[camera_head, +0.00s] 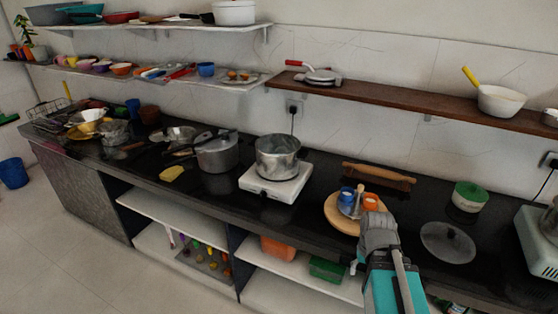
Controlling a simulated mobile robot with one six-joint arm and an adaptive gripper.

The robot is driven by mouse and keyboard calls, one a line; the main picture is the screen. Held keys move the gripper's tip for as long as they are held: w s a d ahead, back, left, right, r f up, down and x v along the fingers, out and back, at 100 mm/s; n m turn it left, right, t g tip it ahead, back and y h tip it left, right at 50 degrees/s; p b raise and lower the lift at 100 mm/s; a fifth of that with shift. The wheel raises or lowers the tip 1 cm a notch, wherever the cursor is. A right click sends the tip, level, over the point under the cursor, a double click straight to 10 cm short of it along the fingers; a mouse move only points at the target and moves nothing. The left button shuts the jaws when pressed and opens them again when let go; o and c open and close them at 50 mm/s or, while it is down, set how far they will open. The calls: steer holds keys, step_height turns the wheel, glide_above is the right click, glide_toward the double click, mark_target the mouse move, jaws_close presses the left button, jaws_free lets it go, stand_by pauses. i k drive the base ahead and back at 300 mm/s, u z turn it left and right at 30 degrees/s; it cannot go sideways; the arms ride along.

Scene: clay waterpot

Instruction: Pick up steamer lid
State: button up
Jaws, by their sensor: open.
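A round grey lid (448,244) with a small knob lies flat on the black counter, right of my arm; it looks like the steamer lid. A metal pot (278,160) stands without a lid on a white stove (276,183), left of my arm. My gripper (378,232) is over the counter's front part, left of the grey lid and apart from it. It is open, and I see nothing held in it. My own arm hides part of the counter edge, and the fingertips are hard to make out.
A round wooden board (336,214) with small cups is close to my gripper. A rolling pin (378,177) lies behind it. A green and white bowl (468,197) stands behind the lid. Another stove (538,240) is at the right. A brown shelf (400,98) hangs above.

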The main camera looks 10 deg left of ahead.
mark_target(448, 242)
steer(key=k, duration=1)
steer(key=z, duration=0.65)
steer(key=i, duration=0.85)
